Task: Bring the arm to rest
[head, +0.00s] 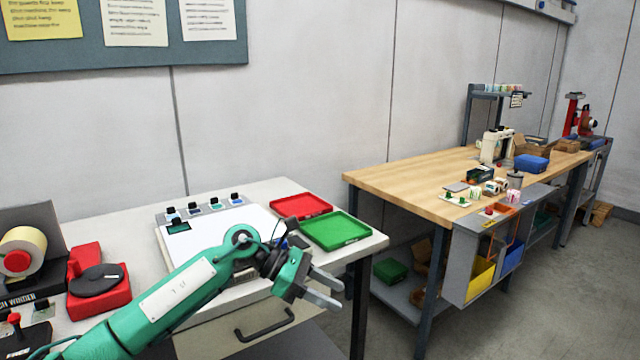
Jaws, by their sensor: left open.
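My left arm comes in from the lower left in green, and its gripper (326,292) is open and empty. It hangs in front of the near edge of the white table (130,222), close to the table's right corner, with the fingers pointing right. My right gripper does not show. The label rewinder (25,255), with a cream roll and a red hub, stands at the far left of the table and is cut off by the picture edge.
A red tray (300,206) and a green tray (336,230) lie empty at the table's right end. A red device with a black disc (98,280) sits at left. A wooden workbench (420,180) with several small items stands to the right. Floor shows between the tables.

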